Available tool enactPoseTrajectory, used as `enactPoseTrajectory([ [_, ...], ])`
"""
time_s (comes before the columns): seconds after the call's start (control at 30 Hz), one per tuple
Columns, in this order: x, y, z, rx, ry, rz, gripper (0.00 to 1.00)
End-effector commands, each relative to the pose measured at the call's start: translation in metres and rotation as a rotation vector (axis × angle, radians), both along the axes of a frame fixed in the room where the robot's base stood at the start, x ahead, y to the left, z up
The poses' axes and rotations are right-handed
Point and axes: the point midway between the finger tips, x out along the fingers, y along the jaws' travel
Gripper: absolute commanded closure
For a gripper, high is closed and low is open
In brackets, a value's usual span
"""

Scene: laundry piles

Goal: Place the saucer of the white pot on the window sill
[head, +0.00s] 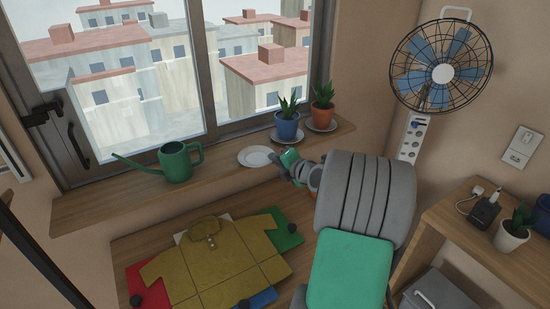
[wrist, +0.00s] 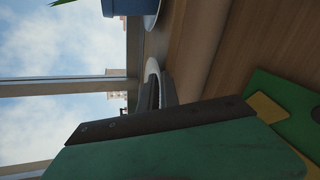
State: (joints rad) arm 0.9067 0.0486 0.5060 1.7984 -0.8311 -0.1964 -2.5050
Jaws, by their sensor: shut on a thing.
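The white saucer (head: 258,155) lies level at the sill, between the green watering can and the blue pot. My gripper (head: 279,161) is shut on its right edge. In the wrist view the saucer (wrist: 152,68) shows nearly edge-on beyond my dark finger. I cannot tell whether it touches the window sill (head: 222,171) or hangs just above it. The white pot (head: 510,236) with a small green plant stands on the wooden side table at the right, far from the saucer.
The green watering can (head: 178,163) stands on the sill to the left. The blue pot (head: 286,129) and the terracotta pot (head: 322,116) stand on saucers to the right.

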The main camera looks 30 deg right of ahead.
Motion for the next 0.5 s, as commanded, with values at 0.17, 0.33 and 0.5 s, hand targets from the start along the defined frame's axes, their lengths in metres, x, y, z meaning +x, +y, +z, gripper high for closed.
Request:
enactPoseTrajectory([
  [0.17,0.0002,-0.0001,0.0003,-0.003,-0.002,0.001,1.0],
  [0.33,0.0,0.0002,-0.0003,-0.003,-0.001,0.001,0.81],
  [0.5,0.0,0.0002,-0.0001,-0.003,-0.001,0.001,0.72],
])
